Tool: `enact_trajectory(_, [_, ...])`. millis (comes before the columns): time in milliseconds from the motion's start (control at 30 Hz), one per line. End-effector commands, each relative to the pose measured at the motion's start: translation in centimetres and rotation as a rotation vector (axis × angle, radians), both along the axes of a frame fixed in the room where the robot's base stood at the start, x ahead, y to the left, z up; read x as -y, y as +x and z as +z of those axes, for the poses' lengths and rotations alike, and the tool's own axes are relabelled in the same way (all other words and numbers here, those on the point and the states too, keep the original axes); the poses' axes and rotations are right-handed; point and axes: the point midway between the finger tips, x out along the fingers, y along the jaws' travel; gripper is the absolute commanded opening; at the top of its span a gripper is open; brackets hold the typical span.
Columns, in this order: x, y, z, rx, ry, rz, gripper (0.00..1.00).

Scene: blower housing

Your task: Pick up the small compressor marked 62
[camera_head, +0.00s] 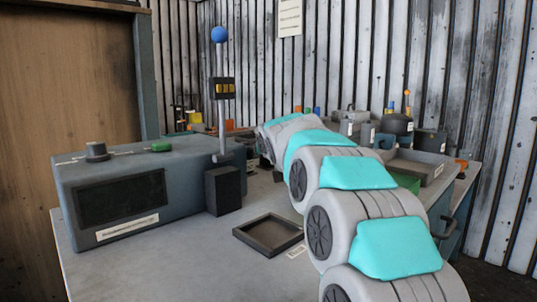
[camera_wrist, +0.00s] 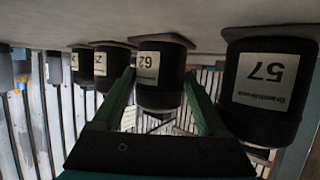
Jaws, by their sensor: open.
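The small compressor marked 62 (camera_wrist: 160,90) is a dark cylinder with a white label. It shows upside down in the wrist view, hanging from the top of the picture because that view is inverted. My gripper (camera_wrist: 160,79) is open, with one green finger on each side of this compressor. The fingers look close to its sides; I cannot tell whether they touch. A larger-looking compressor marked 57 (camera_wrist: 268,85) stands to the right of it. In the head view my arm hides the gripper, and I cannot pick out the compressor marked 62.
More labelled dark cylinders (camera_wrist: 109,68) stand left of it in the wrist view. In the head view, a grey machine box (camera_head: 150,185) and a pole with a blue ball (camera_head: 220,35) stand left. An empty dark tray (camera_head: 270,236) lies on the bench (camera_head: 190,265). The front bench is mostly clear.

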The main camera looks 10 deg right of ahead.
Motion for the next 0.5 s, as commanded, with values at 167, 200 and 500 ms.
enact_trajectory(167, [0.09,0.93,-0.36,0.000,0.000,0.000,0.76])
enact_trajectory(200, [0.09,0.91,-0.35,0.001,0.000,0.000,0.76])
enact_trajectory(500, [0.08,0.86,-0.34,0.000,0.000,0.000,0.56])
